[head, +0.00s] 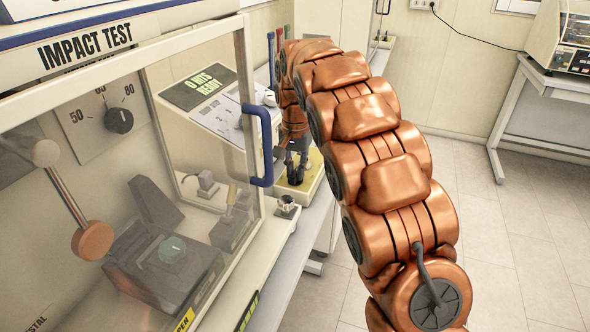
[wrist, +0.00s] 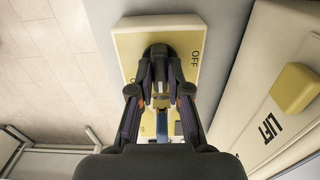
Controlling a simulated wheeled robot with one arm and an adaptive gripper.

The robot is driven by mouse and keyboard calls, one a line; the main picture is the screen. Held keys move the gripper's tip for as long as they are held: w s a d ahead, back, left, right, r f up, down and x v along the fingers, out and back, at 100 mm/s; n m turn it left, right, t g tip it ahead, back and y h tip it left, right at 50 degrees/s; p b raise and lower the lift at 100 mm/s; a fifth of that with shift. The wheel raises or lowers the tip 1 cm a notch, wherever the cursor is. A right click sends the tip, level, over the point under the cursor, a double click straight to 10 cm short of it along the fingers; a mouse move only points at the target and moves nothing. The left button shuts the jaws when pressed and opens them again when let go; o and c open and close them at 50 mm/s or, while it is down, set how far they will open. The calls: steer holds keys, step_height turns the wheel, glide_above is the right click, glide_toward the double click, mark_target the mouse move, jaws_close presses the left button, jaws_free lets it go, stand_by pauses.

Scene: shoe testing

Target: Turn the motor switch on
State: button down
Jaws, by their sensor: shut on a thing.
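The motor switch is a dark knob (wrist: 158,51) on a yellow plate (wrist: 127,48) in the wrist view. The word OFF is printed to the right of the knob. Another label lower on the plate is mostly hidden behind my fingers. My gripper (wrist: 160,80) is over the plate with its fingers closed in on the switch, one at each side. In the head view my gripper (head: 297,168) reaches down to the yellow-topped switch box (head: 310,184) beyond the impact test cabinet. My fingers cover much of the switch there.
The impact test cabinet (head: 95,40) with its clear door and blue handle (head: 262,140) stands at the left. A small knob (head: 288,204) sits on its front ledge. In the wrist view a LIFT panel with a yellow button (wrist: 294,88) is at the right. Open floor (head: 510,250) lies at the right.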

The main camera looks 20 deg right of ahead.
mark_target(295, 171)
stand_by(0.4)
steer(key=c, duration=1.1)
jaws_free()
steer(key=shift+r, duration=0.15)
step_height(295, 171, up, 12)
steer(key=shift+f, duration=0.1)
